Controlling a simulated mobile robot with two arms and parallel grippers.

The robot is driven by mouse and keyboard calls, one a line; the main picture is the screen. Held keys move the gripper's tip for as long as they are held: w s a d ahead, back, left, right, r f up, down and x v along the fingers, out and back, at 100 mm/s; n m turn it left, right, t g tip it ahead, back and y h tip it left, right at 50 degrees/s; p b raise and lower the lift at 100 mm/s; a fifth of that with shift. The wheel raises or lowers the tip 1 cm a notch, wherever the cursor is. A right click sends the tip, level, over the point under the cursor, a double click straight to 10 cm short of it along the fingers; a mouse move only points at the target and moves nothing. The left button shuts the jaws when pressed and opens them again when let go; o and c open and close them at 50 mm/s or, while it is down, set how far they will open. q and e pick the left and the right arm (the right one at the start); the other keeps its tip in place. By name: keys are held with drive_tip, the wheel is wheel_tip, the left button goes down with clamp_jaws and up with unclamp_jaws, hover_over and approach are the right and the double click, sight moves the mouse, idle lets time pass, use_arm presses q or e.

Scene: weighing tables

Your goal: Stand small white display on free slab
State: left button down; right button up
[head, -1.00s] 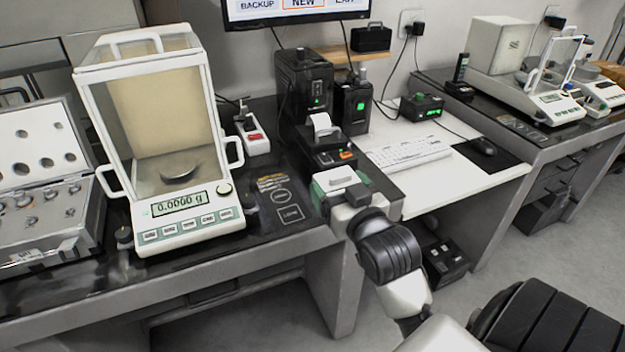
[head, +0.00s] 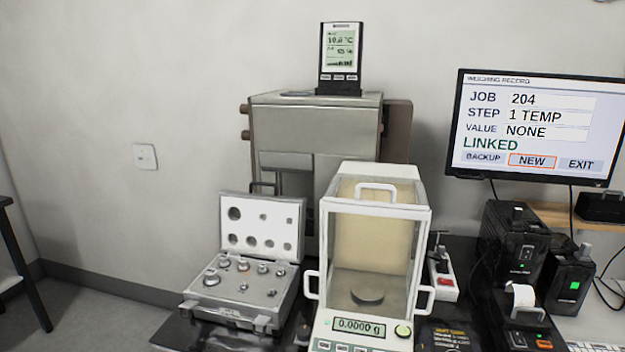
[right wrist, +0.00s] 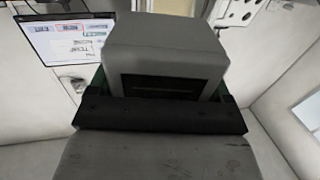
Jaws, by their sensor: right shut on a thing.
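My right gripper is outside the head view, and my left gripper is in neither view. No free slab can be made out now; the dark worktop in the head view carries the balance (head: 372,205).
An open weight case (head: 228,305) stands left of the balance. A dark-framed thermometer display (head: 341,58) stands on a grey cabinet (head: 310,122) behind. The monitor (head: 535,130), black boxes (head: 515,240) and a small printer (head: 530,325) crowd the right.

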drive_tip(key=shift+s+a, duration=0.15)
drive_tip(key=shift+a, duration=0.2)
drive_tip(key=shift+d, duration=0.15)
drive_tip(key=shift+w+d+f+b, duration=0.1)
drive_tip(key=shift+w+d+b, duration=0.1)
drive_tip(key=shift+d+b, duration=0.15)
drive_tip(key=w+d+r+m+h+b, duration=0.1)
drive_tip(key=w+d+h+b, duration=0.1)
drive_tip(key=d, duration=0.5)
drive_tip(key=w+d+r+m+h+b, duration=0.1)
drive_tip(key=d+r+h+b, duration=0.1)
drive_tip(key=d+b, duration=0.3)
drive_tip(key=d, duration=0.2)
drive_tip(key=shift+w+d+m+g, duration=0.3)
drive_tip(key=shift+w+d+m, duration=0.05)
drive_tip(key=shift+d+m, duration=0.05)
drive_tip(key=shift+r, duration=0.1)
